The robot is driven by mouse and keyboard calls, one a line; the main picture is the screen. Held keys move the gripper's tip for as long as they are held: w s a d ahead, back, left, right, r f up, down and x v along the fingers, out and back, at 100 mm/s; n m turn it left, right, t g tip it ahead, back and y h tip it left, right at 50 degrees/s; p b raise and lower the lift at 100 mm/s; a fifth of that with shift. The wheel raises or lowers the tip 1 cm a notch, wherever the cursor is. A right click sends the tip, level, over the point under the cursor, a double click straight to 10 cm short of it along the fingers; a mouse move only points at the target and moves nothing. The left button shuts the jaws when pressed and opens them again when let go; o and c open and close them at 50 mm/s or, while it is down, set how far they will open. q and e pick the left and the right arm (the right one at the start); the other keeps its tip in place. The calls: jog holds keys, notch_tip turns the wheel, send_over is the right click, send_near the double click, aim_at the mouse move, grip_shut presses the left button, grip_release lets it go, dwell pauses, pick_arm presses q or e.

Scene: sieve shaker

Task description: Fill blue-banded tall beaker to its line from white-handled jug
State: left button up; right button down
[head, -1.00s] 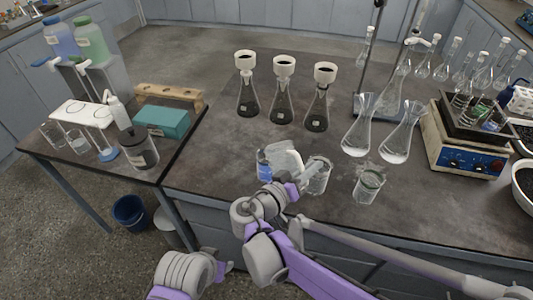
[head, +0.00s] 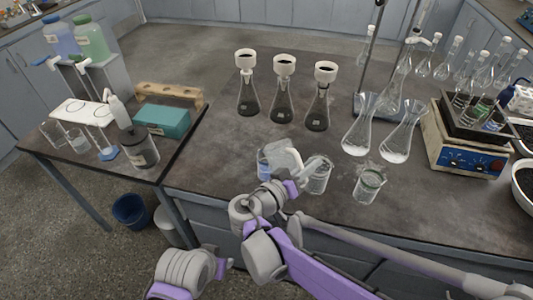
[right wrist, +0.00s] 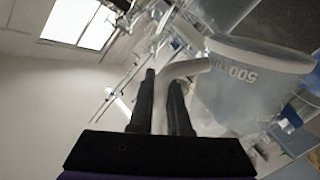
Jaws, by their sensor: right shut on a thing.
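The white-handled jug (head: 287,158) is tilted in the head view, above the front of the bench. My right gripper (right wrist: 161,95) is shut on its white handle (right wrist: 185,69). The jug body (right wrist: 245,85), marked 500, fills the right of the wrist view. The blue-banded tall beaker (head: 263,166) stands upright just left of the jug, partly hidden by the jug and my right arm. I cannot make out its liquid level, its line or a stream. My left gripper is not in view; only part of my left arm shows at lower left.
Two clear beakers (head: 319,177) (head: 369,186) stand close on the right near the bench's front edge. Flasks with funnels (head: 282,105) stand behind. Two wide-based flasks (head: 360,138) and a blue-fronted shaker (head: 465,145) are farther right. Bare bench (head: 215,165) lies left of the blue-banded beaker.

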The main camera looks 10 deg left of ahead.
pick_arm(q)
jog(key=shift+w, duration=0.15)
pick_arm(e)
jog(key=shift+w, duration=0.1)
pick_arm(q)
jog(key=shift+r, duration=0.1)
pick_arm(e)
jog(key=shift+r, duration=0.1)
dwell(0.3)
jog(key=shift+a+r, duration=0.1)
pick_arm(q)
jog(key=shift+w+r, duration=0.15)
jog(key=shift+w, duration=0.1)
pick_arm(e)
jog(key=shift+r+n, duration=0.15)
jog(key=shift+n, duration=0.15)
dwell(0.6)
